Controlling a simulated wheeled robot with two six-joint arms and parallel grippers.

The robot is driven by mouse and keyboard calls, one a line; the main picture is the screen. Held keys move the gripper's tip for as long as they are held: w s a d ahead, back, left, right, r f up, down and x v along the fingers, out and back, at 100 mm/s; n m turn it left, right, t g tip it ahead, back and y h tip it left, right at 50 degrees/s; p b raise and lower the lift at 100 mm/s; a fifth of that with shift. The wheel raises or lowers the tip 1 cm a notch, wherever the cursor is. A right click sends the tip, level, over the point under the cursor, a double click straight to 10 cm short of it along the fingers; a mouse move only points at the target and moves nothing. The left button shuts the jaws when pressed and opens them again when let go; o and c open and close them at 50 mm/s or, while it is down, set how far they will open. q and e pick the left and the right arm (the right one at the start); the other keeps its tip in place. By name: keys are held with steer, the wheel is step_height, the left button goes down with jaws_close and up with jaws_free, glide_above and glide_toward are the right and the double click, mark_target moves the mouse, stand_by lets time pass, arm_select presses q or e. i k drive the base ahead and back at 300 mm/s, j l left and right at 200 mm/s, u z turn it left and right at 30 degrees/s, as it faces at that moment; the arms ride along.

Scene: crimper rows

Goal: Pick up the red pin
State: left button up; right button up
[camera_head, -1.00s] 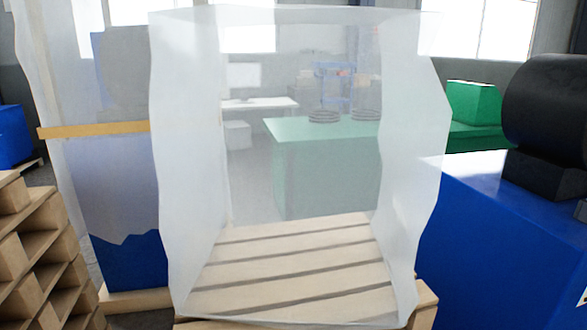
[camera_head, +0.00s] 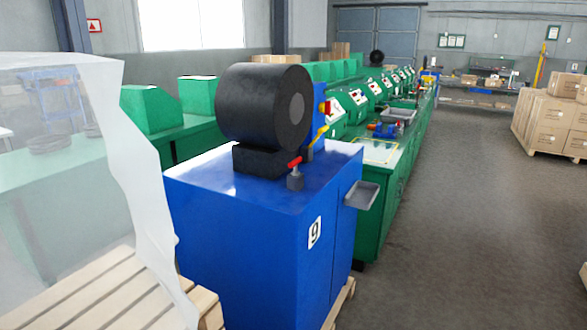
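Neither of my grippers is in view.
A large black cylinder (camera_head: 262,108) stands on the blue cabinet, which is marked 9. A wrapped pallet (camera_head: 100,295) is at the left. Green benches (camera_head: 395,185) run back behind the cabinet. The grey floor (camera_head: 450,240) on the right is open, with boxes (camera_head: 552,115) beyond.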

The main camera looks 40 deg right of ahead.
mark_target(294, 164)
steer(key=z, duration=1.25)
steer(key=u, duration=0.55)
steer(key=i+l+u, duration=0.3)
steer(key=l+u, duration=0.3)
steer(key=l, duration=0.15)
steer(key=i+l+u, duration=0.15)
steer(key=l+u, duration=0.5)
steer(key=l, duration=0.2)
steer(key=l+u, duration=0.2)
steer(key=l, duration=1.05)
steer(key=l+u, duration=0.15)
steer(key=l, duration=1.15)
